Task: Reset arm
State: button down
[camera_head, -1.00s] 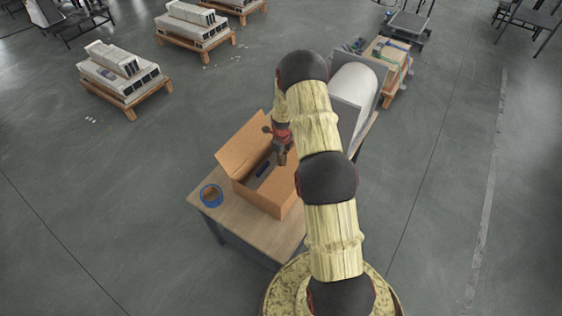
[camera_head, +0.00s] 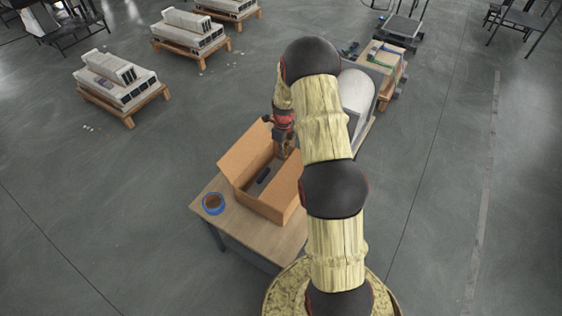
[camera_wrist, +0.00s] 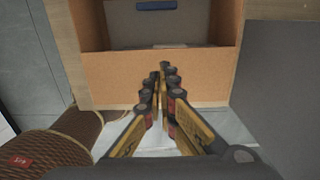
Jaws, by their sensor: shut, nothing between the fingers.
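My gripper (camera_head: 284,148) hangs at the far right side of an open cardboard box (camera_head: 240,186), partly hidden by my own arm in the head view. In the wrist view my gripper (camera_wrist: 160,84) has its fingers together with nothing between them, and a cardboard wall (camera_wrist: 205,72) lies beyond the tips. The box stands on a wooden table (camera_head: 238,222). A small dark object (camera_head: 263,175) lies inside the box.
A blue-rimmed round container (camera_head: 213,204) with brown contents sits on the table's left corner. A grey machine with a pale curved top (camera_head: 357,88) stands behind my arm. Loaded pallets (camera_head: 122,84) stand far left; open floor (camera_head: 90,200) lies between.

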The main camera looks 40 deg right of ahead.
jog(key=shift+a+r, duration=0.1)
jog(key=shift+r, duration=1.45)
